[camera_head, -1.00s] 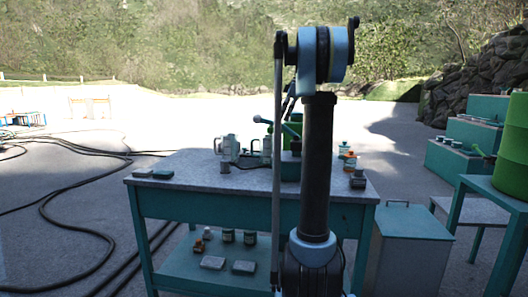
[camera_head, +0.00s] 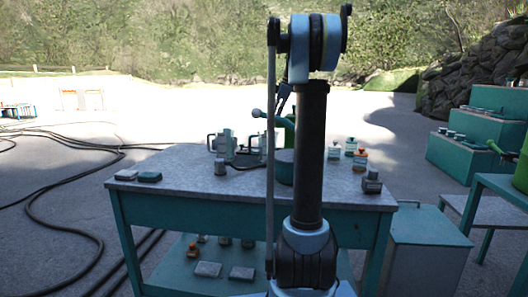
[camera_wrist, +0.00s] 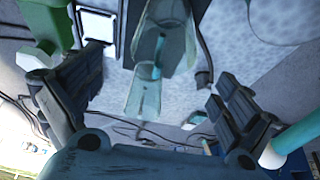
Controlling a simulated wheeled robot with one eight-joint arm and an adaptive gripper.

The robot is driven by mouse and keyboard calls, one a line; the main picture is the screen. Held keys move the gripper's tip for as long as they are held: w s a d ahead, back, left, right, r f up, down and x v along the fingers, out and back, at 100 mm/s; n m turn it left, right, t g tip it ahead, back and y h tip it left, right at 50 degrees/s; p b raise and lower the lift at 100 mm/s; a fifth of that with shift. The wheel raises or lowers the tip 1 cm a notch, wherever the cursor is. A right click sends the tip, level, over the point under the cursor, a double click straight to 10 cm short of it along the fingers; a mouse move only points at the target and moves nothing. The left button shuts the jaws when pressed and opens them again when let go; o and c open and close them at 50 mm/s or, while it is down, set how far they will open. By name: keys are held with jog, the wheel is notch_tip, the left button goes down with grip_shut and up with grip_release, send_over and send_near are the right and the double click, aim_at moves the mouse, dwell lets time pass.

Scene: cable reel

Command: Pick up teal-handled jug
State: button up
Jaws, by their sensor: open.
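Two pale grey-green jugs stand close together near the back of the table (camera_head: 170,190) in the head view: a left jug (camera_head: 222,147) and a right jug (camera_head: 256,143), which my arm partly hides. Their handle colours are hard to tell apart there. In the wrist view, a pale jug shape (camera_wrist: 143,97) with a teal upright bar, perhaps its handle (camera_wrist: 157,58), shows beyond and between my fingers. My gripper (camera_wrist: 157,72) is open and empty, its two dark fingers spread wide. In the head view, it is mostly hidden by my arm, above the table.
A green can (camera_head: 290,135) with a spout stands beside the jugs. Several small bottles, including an orange-capped one (camera_head: 360,158), and a small grey container (camera_head: 372,180) stand at right. Flat blocks (camera_head: 149,176) lie at left. Black cables (camera_head: 60,205) cross the floor.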

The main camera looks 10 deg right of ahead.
aim_at(265, 140)
jog(key=x, duration=1.1)
jog(key=shift+s+a+f, duration=0.15)
jog(key=shift+s+f, duration=0.05)
jog(key=shift+f, duration=0.2)
jog(key=c, duration=1.2)
